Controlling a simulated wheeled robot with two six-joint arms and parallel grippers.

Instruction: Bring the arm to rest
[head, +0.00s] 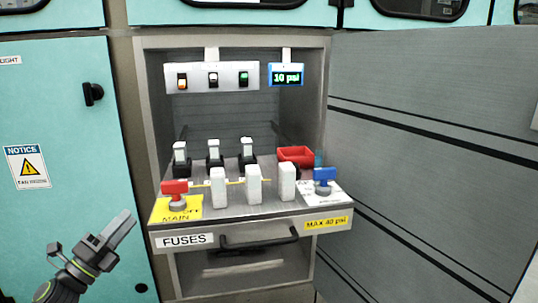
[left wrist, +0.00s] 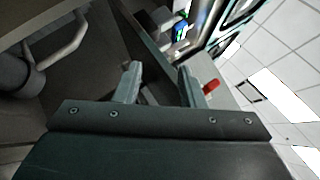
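My left gripper (head: 122,224) is raised at the lower left of the head view, in front of the teal cabinet door (head: 70,150). It is to the left of the fuse drawer (head: 250,233) and apart from it. In the left wrist view its two fingers (left wrist: 159,72) stand apart with nothing between them. My right gripper is not in view.
The pulled-out drawer holds a red valve handle (head: 175,187), a blue valve handle (head: 324,175), several white fuses (head: 253,184) and a red bin (head: 296,155). Switches (head: 213,78) and a "10 psi" display (head: 287,77) are above. A grey panel (head: 430,130) stands at right.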

